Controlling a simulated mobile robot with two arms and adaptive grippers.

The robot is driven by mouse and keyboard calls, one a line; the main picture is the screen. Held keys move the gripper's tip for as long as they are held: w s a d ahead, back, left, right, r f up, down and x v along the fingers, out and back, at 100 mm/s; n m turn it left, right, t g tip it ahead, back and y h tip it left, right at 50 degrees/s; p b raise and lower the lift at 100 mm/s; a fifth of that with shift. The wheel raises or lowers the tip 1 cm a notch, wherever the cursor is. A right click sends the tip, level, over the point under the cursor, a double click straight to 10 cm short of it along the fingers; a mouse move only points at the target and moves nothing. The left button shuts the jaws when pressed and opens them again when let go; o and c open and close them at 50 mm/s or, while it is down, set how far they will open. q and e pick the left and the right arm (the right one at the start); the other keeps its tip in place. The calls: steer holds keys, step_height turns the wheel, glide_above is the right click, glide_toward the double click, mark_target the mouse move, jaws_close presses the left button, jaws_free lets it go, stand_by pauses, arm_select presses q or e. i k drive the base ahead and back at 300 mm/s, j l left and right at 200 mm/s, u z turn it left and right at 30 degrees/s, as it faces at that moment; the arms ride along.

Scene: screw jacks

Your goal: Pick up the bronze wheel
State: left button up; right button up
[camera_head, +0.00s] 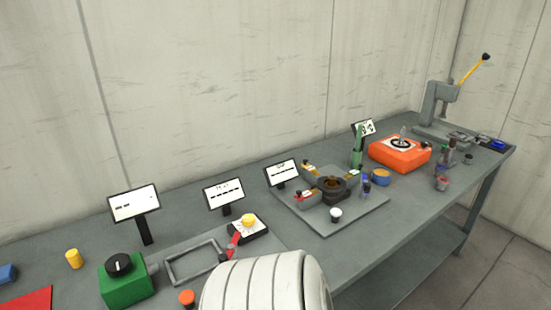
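A small bronze-brown piece (332,182) sits inside a dark round holder (333,195) on a grey plate (350,222), right of the middle of the head view. It may be the bronze wheel, but it is too small to tell its shape. A blue cup-like part with an orange-brown top (381,177) stands on the table to its right. Neither of my grippers shows in the view. A white ribbed part of my own body fills the bottom middle and hides some of the table's front.
A long grey table (430,205) runs along the wall. An orange box (399,154) and a lever press (440,105) stand at the right, a green block (126,282) at the left. Several small signs stand along the back. A white-topped part (336,215) is on the plate's front.

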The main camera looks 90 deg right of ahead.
mark_target(332, 183)
steer(key=i+z, duration=0.15)
steer(key=z, duration=0.3)
steer(key=i+j+z, duration=0.1)
steer(key=z, duration=0.35)
steer(key=i, duration=0.1)
